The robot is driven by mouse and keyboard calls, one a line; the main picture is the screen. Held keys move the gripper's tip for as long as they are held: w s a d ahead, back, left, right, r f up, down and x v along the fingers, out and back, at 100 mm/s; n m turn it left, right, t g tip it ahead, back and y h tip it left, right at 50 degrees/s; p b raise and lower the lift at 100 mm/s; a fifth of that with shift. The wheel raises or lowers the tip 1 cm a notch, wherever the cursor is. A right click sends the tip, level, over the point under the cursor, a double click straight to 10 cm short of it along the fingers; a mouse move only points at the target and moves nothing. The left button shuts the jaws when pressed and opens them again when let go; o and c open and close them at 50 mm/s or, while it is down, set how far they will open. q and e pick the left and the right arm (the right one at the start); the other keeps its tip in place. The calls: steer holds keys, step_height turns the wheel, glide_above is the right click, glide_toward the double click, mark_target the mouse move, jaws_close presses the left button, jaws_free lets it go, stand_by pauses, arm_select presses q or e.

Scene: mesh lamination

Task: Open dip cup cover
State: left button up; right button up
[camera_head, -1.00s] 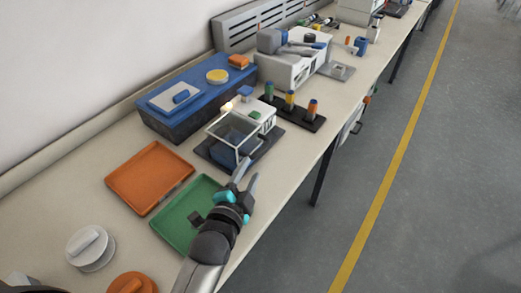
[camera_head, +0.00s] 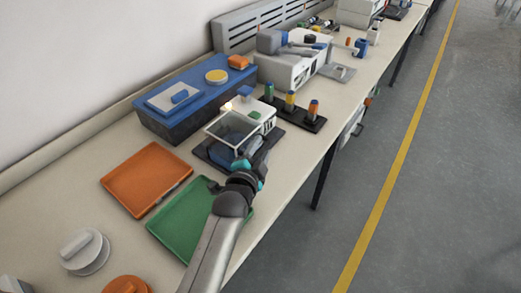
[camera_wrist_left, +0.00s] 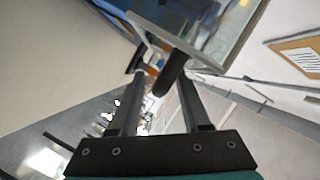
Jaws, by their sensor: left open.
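A clear, box-like cover with pale edges (camera_head: 232,128) stands on a dark base (camera_head: 208,152) in the middle of the bench in the head view. I take it to be the dip cup cover. My left gripper (camera_head: 262,153) is at its near right side and partly hides it. In the left wrist view, the open fingers (camera_wrist_left: 162,85) stand either side of a dark rounded bar (camera_wrist_left: 172,78), apparently the cover's handle, by a glassy panel with a grey edge (camera_wrist_left: 200,25). I cannot tell whether they touch the bar. The cup itself is not clear. My right gripper is not seen.
A green tray (camera_head: 185,225) and an orange tray (camera_head: 147,180) lie at the near left. A blue-topped box (camera_head: 205,80) stands behind. A rack of coloured bottles (camera_head: 300,115) is to the right. White (camera_head: 84,250) and orange (camera_head: 126,285) round lidded items stand nearest.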

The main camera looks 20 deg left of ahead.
arm_select(q)
jaws_close()
stand_by(1.4)
